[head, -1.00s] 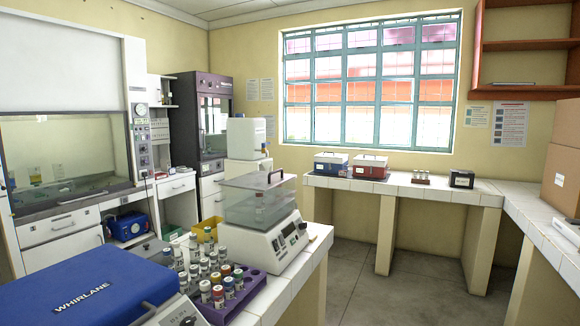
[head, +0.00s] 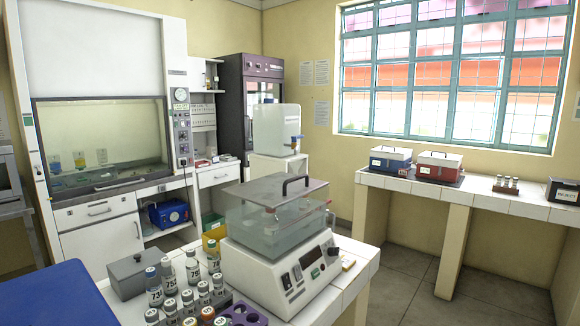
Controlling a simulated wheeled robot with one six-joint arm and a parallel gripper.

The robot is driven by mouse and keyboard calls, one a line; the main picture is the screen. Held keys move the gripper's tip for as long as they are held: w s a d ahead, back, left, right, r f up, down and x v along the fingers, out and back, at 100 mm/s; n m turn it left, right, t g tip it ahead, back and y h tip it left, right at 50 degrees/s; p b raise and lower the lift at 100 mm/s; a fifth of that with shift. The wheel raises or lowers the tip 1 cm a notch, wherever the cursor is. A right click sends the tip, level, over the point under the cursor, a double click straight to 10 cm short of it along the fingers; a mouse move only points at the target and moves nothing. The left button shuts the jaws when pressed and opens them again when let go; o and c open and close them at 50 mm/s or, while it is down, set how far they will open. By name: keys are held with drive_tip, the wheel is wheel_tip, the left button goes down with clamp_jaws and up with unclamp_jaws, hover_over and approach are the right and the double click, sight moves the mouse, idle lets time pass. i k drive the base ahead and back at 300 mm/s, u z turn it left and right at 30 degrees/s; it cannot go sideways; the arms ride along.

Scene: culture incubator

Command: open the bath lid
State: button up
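The water bath (head: 290,268) is a white unit with a front control panel and clear upper walls, standing on the white bench in front of me. Its flat grey lid (head: 252,192) lies across the top, with a dark arched handle (head: 296,180) standing up from it. The lid looks closed. My gripper is not in the head view.
Open floor (head: 420,295) lies to the right.

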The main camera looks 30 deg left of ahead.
sight(272, 191)
drive_tip(key=u, duration=0.7)
drive_tip(key=i, duration=1.15)
drive_tip(key=u, duration=0.85)
